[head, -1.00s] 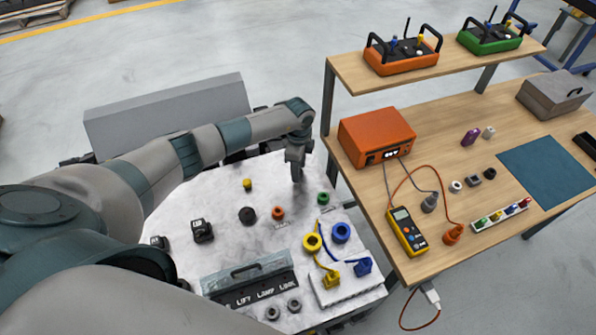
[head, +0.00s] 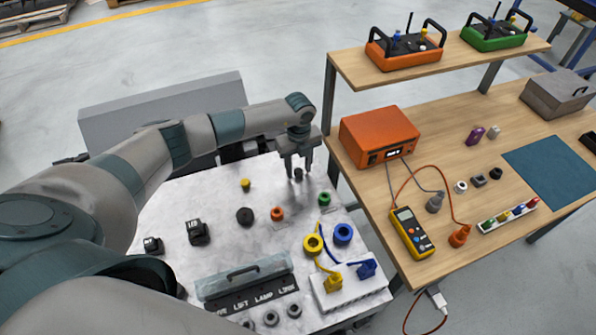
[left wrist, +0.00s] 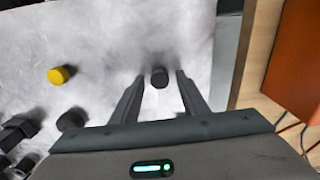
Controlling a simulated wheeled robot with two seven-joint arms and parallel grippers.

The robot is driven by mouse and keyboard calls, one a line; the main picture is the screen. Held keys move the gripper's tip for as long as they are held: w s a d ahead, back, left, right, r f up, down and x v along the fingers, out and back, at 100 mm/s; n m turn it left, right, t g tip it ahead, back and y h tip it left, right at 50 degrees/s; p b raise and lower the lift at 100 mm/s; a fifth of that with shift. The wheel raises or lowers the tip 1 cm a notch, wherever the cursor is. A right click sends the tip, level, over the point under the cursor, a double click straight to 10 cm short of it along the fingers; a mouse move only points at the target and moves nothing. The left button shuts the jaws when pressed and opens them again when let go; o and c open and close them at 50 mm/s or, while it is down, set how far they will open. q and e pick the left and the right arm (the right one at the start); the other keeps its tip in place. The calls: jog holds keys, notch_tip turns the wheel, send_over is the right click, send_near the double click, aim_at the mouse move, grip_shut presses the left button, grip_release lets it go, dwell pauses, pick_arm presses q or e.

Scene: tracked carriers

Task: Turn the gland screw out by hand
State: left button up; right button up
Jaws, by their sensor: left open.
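A small dark round knob (head: 298,174), which I take to be the gland screw, stands near the far right edge of the pale carrier top (head: 180,225). My left gripper (head: 298,177) points down over it, its two fingers apart on either side. In the left wrist view the dark knob (left wrist: 159,77) sits between the fingertips of the left gripper (left wrist: 158,78), with a gap at each side. I cannot tell how far down the fingers reach beside it. My right gripper is not in view.
Nearby on the carrier are a green knob (head: 324,199), an orange knob (head: 277,213), a black knob (head: 245,216) and a yellow knob (head: 245,185). To the right stands a wooden bench (head: 445,180) with an orange box (head: 380,135) close to the gripper.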

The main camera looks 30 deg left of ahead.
pick_arm(q)
jog(key=shift+f+m+b, duration=0.15)
jog(key=shift+m+b, duration=0.5)
jog(key=shift+m, duration=0.15)
jog(key=m+b, duration=0.3)
jog(key=m, duration=0.2)
jog(key=shift+f+m+b, duration=0.15)
jog(key=shift+m+b, duration=0.2)
jog(key=shift+m, duration=0.05)
jog(key=shift+r+m+b, duration=0.2)
jog(key=shift+m+b, duration=0.3)
jog(key=shift+m, duration=0.5)
jog(key=shift+r, duration=0.1)
jog(key=c, duration=0.9)
jog(key=shift+o, duration=0.2)
